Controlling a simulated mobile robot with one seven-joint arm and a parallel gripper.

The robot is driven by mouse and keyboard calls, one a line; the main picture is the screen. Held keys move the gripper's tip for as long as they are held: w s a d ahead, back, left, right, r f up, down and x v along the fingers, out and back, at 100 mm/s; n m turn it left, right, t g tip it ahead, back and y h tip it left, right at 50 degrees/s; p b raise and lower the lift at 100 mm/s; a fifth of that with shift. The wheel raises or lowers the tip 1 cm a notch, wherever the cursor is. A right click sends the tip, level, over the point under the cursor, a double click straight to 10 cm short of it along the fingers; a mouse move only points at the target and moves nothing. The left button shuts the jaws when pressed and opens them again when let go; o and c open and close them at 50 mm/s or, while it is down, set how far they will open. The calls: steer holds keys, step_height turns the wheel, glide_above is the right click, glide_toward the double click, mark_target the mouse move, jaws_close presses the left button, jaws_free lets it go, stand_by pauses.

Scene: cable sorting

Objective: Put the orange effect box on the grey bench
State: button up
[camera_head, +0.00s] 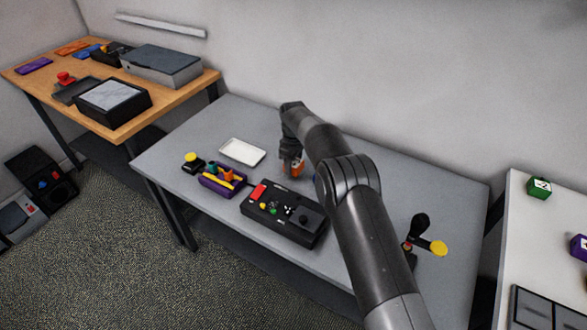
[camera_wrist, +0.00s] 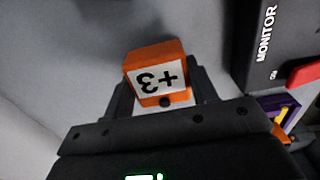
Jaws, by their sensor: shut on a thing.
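The orange effect box (camera_wrist: 150,58) has a white label reading "+3", upside down in the wrist view, and a dark round knob or hole near its edge. My gripper (camera_wrist: 158,92) is shut on it, with one finger on each side. In the head view the orange box (camera_head: 297,170) shows small under my gripper (camera_head: 291,162), over the back middle of the grey bench (camera_head: 215,125). I cannot tell whether the box touches the bench top or hangs just above it.
A black monitor console (camera_head: 284,215) lies in front of my gripper. A white tray (camera_head: 242,152), a purple box with cables (camera_head: 224,181) and a yellow-topped piece (camera_head: 193,162) are to its left. A black joystick (camera_head: 419,226) stands at the right. The bench's back left is clear.

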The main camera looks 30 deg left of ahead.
steer(key=shift+f, duration=1.2)
steer(key=shift+f, duration=0.15)
steer(key=o, duration=1)
steer(key=shift+o, duration=0.2)
step_height(320, 180, up, 12)
steer(key=shift+r, duration=0.15)
